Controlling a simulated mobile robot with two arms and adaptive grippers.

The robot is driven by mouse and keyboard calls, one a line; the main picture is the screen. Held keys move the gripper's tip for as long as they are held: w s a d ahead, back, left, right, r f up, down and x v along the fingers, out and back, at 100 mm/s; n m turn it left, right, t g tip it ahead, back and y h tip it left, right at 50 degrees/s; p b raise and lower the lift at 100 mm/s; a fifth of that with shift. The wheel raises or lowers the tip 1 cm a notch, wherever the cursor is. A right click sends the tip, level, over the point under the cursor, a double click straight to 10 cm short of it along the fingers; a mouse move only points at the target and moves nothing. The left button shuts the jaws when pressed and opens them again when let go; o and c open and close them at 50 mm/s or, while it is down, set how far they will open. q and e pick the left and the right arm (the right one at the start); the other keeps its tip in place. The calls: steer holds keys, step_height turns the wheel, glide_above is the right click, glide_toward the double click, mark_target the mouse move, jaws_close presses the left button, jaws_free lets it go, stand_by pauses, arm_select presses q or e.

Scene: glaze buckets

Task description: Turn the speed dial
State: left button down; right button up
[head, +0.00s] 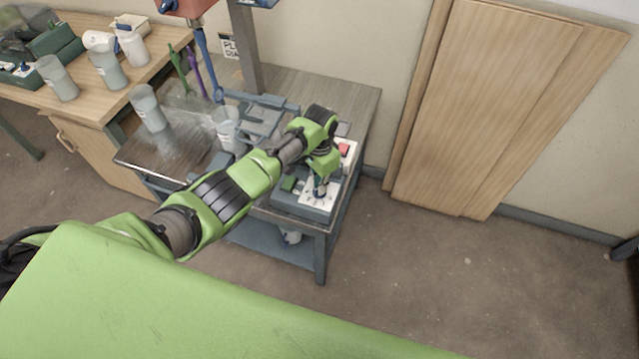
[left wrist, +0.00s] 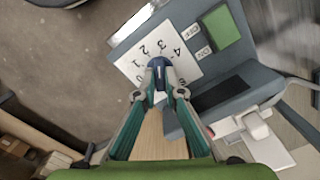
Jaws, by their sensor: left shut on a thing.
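The speed dial (left wrist: 158,66) is a small dark knob on a white plate (left wrist: 183,66) with printed numbers, seen in the left wrist view. My left gripper (left wrist: 160,88) has its two teal fingers closed on the knob, one on each side. In the head view, the left gripper (head: 321,186) points down onto the white plate (head: 312,198) of the grey control box (head: 290,204). The gripper partly hides the dial there. The dial's exact setting is hard to read. My right gripper is not in view.
A green button (left wrist: 221,28) beside ON and OFF labels and a red switch (head: 344,150) sit near the dial. The box stands on a metal-topped cart (head: 150,160). Grey buckets (head: 148,108) stand to the left, with a mixer (head: 203,65) behind. Floor right of the cart is clear.

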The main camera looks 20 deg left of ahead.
arm_select(q)
steer(key=shift+m, duration=0.5)
steer(key=c, duration=2.1)
jaws_free()
steer(key=shift+c, duration=0.2)
step_height(320, 180, up, 12)
